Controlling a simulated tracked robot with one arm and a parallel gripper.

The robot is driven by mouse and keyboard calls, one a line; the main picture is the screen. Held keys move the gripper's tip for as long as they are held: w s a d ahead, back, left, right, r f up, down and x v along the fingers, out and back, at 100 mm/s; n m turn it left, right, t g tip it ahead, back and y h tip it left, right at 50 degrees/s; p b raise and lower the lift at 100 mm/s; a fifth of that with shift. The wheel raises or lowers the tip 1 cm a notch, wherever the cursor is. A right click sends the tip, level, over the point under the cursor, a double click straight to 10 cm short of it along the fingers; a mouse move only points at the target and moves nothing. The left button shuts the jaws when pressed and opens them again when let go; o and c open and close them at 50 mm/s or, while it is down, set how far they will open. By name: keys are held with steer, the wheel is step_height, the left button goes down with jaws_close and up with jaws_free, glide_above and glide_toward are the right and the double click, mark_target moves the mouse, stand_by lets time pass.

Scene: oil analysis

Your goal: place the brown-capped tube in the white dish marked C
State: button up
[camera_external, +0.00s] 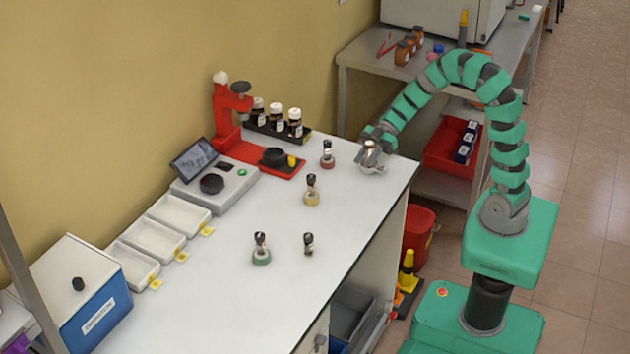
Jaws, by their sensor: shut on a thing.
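My gripper (371,152) is low over the far right corner of the white table. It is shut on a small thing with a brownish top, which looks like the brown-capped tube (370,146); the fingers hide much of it. A pale ring-shaped base (371,170) shows just under it; I cannot tell whether the tube touches it. Three white dishes stand in a row along the wall side: a far one (180,214), a middle one (153,237) and a near one (127,265). Each has a yellow tag, but the letters are too small to read, so I cannot tell which is C.
Dark-capped tubes stand on the table, with a red base (327,160), a yellow base (312,197), a green base (261,256), and one small piece (308,244). A grey scale (215,188), a red stand (228,115) and a bottle rack (275,130) line the wall.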

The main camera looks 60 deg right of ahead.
steer(key=shift+f, duration=0.1)
steer(key=o, duration=1)
steer(key=shift+d+r, duration=0.3)
steer(key=shift+d, duration=0.05)
steer(key=p+v, duration=0.3)
steer(key=v, duration=0.8)
steer(key=shift+s+d, duration=0.1)
